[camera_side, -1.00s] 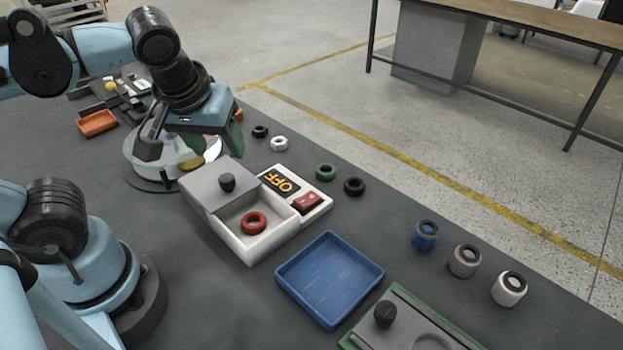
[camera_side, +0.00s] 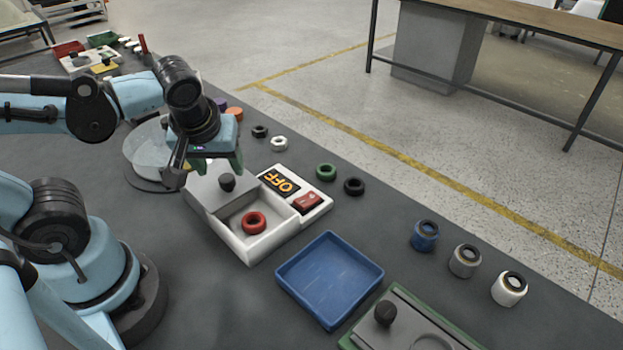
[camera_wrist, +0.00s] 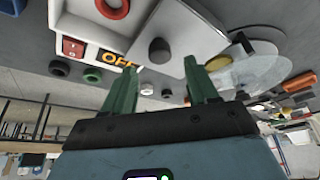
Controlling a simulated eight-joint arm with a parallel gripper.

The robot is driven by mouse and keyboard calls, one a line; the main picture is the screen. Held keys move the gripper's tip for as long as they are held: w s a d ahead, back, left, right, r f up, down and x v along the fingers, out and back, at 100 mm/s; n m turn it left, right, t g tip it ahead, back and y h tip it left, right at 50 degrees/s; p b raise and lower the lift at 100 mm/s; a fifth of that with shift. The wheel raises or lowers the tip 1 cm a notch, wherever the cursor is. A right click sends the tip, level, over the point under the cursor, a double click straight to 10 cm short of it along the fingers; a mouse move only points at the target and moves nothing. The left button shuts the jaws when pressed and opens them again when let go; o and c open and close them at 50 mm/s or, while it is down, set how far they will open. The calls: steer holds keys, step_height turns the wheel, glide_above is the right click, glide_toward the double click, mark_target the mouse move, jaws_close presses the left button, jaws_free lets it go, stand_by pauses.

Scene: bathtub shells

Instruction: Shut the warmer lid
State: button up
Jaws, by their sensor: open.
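The warmer is a white box (camera_side: 243,252) with an orange OFF display and a red switch (camera_side: 307,202). Its grey lid (camera_side: 209,190) covers the rear left part, leaving the front compartment open with a red ring (camera_side: 253,222) inside. A black knob (camera_side: 227,182) stands on the lid. My gripper (camera_side: 208,168) is open and empty, with green fingers just behind and above the lid. In the wrist view, the knob (camera_wrist: 160,51) appears beyond and between the fingertips (camera_wrist: 161,65), with no visible contact. The near finger hides the lid's left corner in the side view.
A blue tray (camera_side: 333,322) sits to the right of the warmer. Green (camera_side: 326,172) and black rings lie behind it. A round clear-walled dish (camera_side: 146,165) stands behind my gripper. Several jars stand at right, beyond a green-edged fixture (camera_side: 352,346).

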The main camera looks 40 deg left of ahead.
mark_target(226, 178)
steer(key=shift+x, duration=2.15)
jaws_close()
